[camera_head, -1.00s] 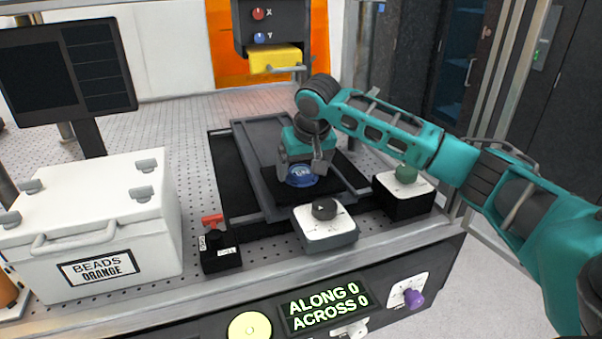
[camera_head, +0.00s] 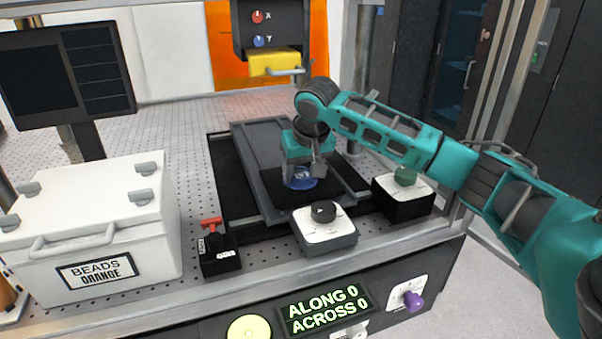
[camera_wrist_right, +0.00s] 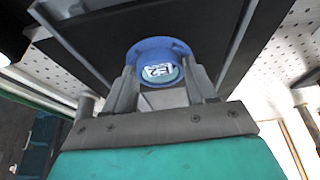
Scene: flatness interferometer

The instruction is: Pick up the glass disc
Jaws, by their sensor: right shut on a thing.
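The glass disc (camera_head: 300,183) is blue with a pale label on top, and sits at the black pad of the grey stage plate (camera_head: 262,133). My right gripper (camera_head: 302,176) reaches down to it from above, shut on the disc. In the right wrist view the disc (camera_wrist_right: 160,68) lies between the two fingertips of my right gripper (camera_wrist_right: 163,88), and its label faces the camera. I cannot tell whether the disc is clear of the pad. My left gripper is not in view.
A white box labelled BEADS ORANGE (camera_head: 100,225) stands at the left. A knob box (camera_head: 324,230) is just in front of the stage, and a green-button box (camera_head: 404,195) is to its right. A yellow block (camera_head: 275,62) hangs behind. Perforated table (camera_head: 190,110) is free at the back left.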

